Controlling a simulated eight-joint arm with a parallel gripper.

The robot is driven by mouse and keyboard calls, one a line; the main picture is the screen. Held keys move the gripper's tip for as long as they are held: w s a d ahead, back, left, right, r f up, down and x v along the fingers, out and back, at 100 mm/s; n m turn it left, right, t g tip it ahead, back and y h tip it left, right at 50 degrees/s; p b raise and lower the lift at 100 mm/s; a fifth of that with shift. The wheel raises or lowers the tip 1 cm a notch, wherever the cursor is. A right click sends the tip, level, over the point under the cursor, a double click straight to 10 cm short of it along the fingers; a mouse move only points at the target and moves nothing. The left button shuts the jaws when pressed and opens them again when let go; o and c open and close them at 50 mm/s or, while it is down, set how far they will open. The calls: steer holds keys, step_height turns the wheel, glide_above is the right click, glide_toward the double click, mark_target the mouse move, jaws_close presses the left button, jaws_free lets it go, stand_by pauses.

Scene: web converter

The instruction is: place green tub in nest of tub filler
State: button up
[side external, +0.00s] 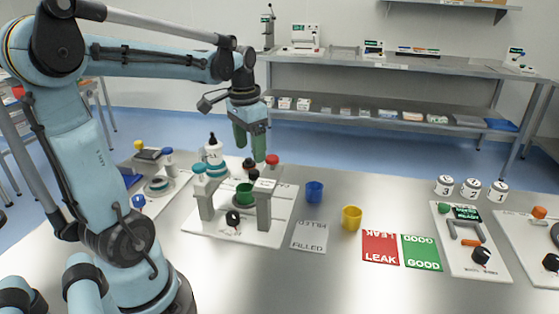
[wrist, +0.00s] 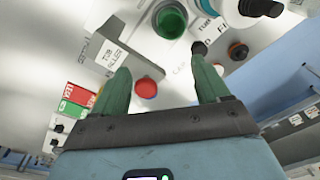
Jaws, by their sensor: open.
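The green tub (side external: 244,193) stands upright between the two grey posts of the tub filler (side external: 208,200), at the spot where the nest would be. The nest is hidden under it, so I cannot tell how fully it is seated. In the wrist view the open-topped green tub (wrist: 172,20) shows at the top, beyond my fingertips and apart from them. My gripper (side external: 251,147) has green fingers, is open and empty, and hangs above and behind the filler.
A blue tub (side external: 314,191) and a yellow tub (side external: 352,217) stand right of the filler, near the FILLED card (side external: 309,238). The red LEAK mat (side external: 380,246) and green GOOD mat (side external: 421,252) lie further right. A white bottle (side external: 213,152) stands behind the filler's left post.

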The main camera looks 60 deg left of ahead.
steer(key=d+t, duration=0.1)
steer(key=d, duration=0.2)
steer(key=d+t, duration=0.1)
steer(key=d, duration=0.5)
steer(key=shift+w+f+m+t+y, duration=0.25)
steer(key=shift+f+m+t+y, duration=0.05)
steer(key=shift+f+t, duration=0.1)
steer(key=s+d+f+t+h, duration=0.1)
steer(key=d+f+t, duration=0.1)
steer(key=d, duration=0.6)
steer(key=shift+d+t, duration=0.3)
steer(key=shift+t, duration=0.5)
